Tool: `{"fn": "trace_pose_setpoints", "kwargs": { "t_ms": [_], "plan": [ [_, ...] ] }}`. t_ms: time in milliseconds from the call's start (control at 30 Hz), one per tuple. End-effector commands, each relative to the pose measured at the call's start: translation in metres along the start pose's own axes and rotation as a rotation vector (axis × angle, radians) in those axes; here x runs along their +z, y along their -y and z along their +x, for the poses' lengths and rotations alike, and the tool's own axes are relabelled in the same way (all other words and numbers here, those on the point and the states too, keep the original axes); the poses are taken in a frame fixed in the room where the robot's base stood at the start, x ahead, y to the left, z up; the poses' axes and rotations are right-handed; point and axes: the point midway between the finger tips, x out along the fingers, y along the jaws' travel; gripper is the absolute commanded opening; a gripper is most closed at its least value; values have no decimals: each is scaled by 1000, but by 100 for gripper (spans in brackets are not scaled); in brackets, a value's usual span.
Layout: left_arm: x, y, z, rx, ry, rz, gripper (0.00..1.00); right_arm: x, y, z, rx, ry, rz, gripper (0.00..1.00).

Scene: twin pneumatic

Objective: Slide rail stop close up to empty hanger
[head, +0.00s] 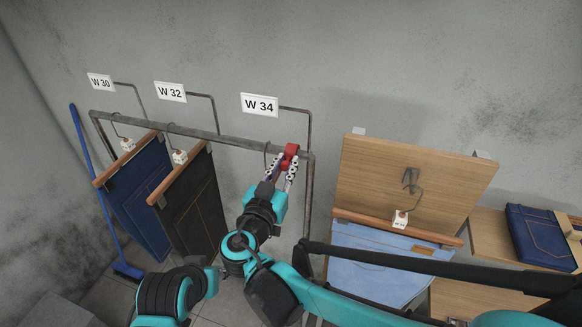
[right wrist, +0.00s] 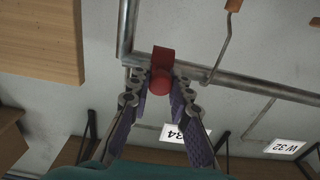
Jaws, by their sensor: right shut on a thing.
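The red rail stop (head: 291,152) sits on the grey rail (head: 235,142) near its right end, below the W 34 sign. It also shows in the right wrist view (right wrist: 162,62). My right gripper (head: 281,165) is shut on the stop's lower part, with a finger on each side (right wrist: 162,84). The empty hanger's hook (head: 267,148) hangs on the rail just left of the stop. In the right wrist view the hook (right wrist: 222,50) stands apart from the stop by a small gap, with a wooden end showing. My gripper hides the hanger's body in the head view. My left gripper is not in view.
Dark blue jeans (head: 140,190) and black jeans (head: 190,205) hang on the rail's left part. The W 34 sign (head: 259,105) stands above the rail. Light blue jeans (head: 375,265) hang on a wooden board (head: 410,165) at right. Folded jeans (head: 540,236) lie on a shelf.

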Motion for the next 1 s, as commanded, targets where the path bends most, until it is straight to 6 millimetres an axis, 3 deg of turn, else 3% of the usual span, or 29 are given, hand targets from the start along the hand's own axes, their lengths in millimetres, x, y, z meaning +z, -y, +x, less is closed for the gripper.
{"fn": "trace_pose_setpoints", "kwargs": {
  "t_ms": [100,300,333,400,767,1000],
  "plan": [
    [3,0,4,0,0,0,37,1,13,0,-3,-1,1,0],
    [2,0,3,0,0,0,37,0,12,0,-2,0,0,0],
    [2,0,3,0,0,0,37,0,12,0,-2,0,0,21],
    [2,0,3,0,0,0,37,0,12,0,-2,0,0,40],
    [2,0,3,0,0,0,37,-3,12,0,-1,-1,0,41],
    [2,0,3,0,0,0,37,-40,12,-1,-1,-1,0,41]
  ]
}}
